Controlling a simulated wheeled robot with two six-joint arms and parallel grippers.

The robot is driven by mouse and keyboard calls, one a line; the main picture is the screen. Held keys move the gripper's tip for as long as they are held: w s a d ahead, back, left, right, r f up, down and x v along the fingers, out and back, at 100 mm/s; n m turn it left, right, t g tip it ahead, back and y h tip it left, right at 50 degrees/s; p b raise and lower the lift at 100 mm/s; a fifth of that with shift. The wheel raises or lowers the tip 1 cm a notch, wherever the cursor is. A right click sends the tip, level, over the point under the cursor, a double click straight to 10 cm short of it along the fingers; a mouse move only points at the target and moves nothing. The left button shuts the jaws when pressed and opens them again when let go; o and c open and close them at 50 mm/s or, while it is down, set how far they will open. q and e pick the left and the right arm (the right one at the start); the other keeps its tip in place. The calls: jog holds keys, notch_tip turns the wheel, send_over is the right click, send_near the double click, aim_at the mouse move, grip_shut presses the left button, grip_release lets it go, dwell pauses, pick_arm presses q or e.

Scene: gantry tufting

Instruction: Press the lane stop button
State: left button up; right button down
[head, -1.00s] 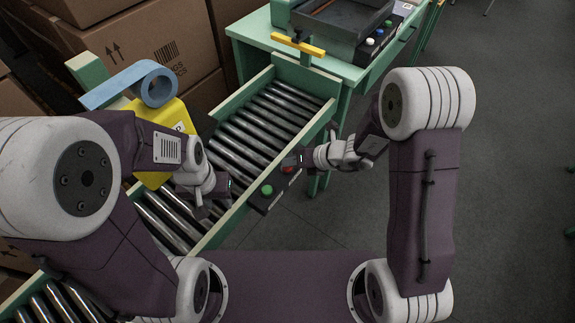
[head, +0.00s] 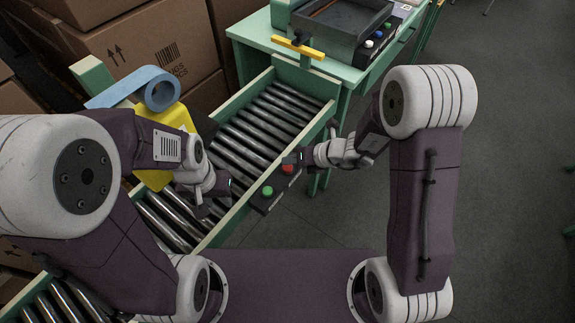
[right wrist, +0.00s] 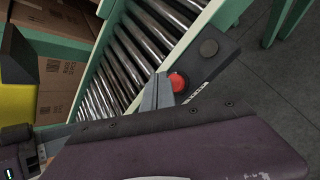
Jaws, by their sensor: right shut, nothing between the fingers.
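A red button (head: 287,169) sits on the dark control panel (head: 262,204) along the right side of the roller conveyor, with a green button (head: 268,191) nearer me. My right gripper (head: 293,159) is shut and empty, right by the red button on its far side. In the right wrist view the red button (right wrist: 177,82) shows beside the grey fingers (right wrist: 158,92); I cannot tell whether they touch. A dark round button (right wrist: 209,47) is further along the panel there. My left gripper (head: 222,187) is over the conveyor's near side; its finger opening is unclear.
A green table (head: 345,70) with a dark tray (head: 345,28) stands at the far end. Cardboard boxes (head: 135,50) and a blue roll (head: 161,90) are at left. Open floor lies right.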

aim_at(290, 169)
jog(key=shift+r, duration=0.1)
notch_tip(290, 169, up, 5)
jog(key=p, duration=0.4)
jog(key=shift+p, duration=0.35)
dwell(0.3)
